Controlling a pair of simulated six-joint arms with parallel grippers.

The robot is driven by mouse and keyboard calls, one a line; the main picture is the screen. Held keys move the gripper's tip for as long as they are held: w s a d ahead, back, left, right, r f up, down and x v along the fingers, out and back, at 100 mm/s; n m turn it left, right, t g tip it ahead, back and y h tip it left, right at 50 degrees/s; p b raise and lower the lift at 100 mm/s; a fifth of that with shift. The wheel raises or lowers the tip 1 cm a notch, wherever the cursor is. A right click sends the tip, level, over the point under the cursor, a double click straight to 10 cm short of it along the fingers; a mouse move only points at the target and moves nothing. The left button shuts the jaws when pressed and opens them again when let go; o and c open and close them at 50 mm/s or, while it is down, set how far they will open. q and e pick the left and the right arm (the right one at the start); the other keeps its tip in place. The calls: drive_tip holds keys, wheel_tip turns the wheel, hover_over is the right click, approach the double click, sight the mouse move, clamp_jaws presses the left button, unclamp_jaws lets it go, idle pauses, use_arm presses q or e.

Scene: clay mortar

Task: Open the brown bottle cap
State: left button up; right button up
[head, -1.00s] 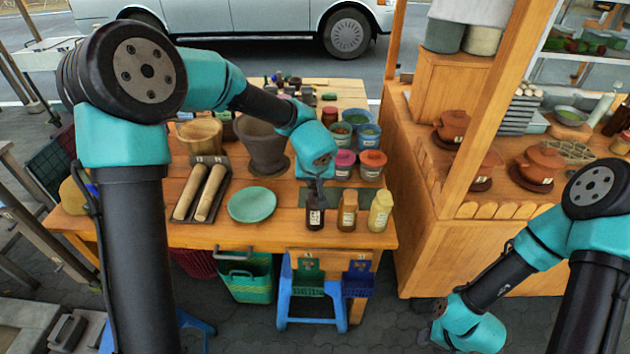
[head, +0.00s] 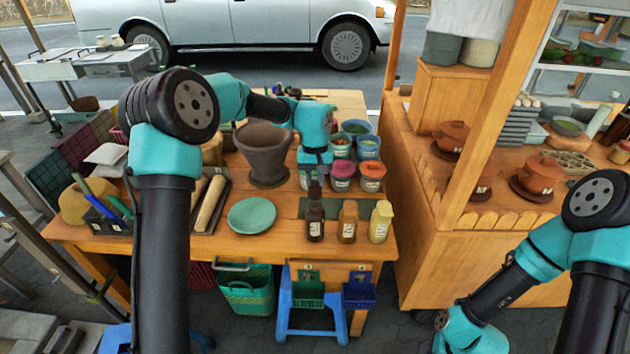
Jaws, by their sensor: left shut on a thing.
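The dark brown bottle (head: 315,226) stands upright at the table's front edge, leftmost in a row of three. Beside it stand an amber bottle (head: 347,225) and a pale yellow bottle (head: 381,224).
A green plate (head: 252,216) and a clay mortar (head: 264,152) stand left of the bottles. Pink-red jars (head: 342,177) and blue bowls (head: 368,145) stand behind them. A wooden pestle (head: 210,203) lies on a dark tray. A wooden cart stands right of the table.

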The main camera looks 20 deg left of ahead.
use_arm(q)
drive_tip(key=shift+w+f+g, duration=0.15)
drive_tip(key=shift+g, duration=0.25)
drive_tip(key=o, duration=0.9)
drive_tip(key=shift+o, duration=0.2)
drive_tip(key=v, duration=1.7)
drive_tip(key=shift+a+r, duration=0.25)
drive_tip(key=shift+f, duration=0.1)
